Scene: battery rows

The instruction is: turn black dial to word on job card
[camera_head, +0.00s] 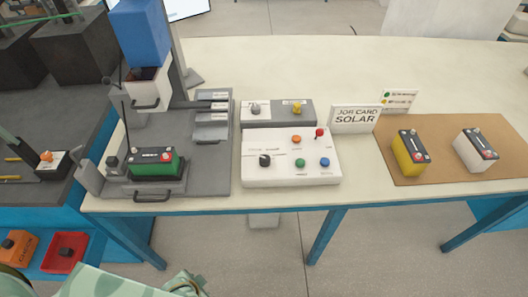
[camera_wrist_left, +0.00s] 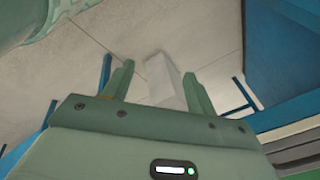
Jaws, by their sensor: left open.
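The job card (camera_head: 353,119) is a white standing sign that reads "JOB CARD SOLAR". The black dial (camera_head: 265,160) sits at the left of a white control panel (camera_head: 262,178) on the table. Small labels are around the panel's controls, too small to read, so I cannot tell which word the dial points at. In the left wrist view my left gripper (camera_wrist_left: 158,72) has its two green fingers apart with nothing between them, over the floor. In the head view pale green parts of my arm show at the lower left, below the table edge and away from the dial. My right gripper is not in view.
A grey press station with a green battery (camera_head: 156,163) stands left. Two batteries stand on a brown mat (camera_head: 490,126) at right.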

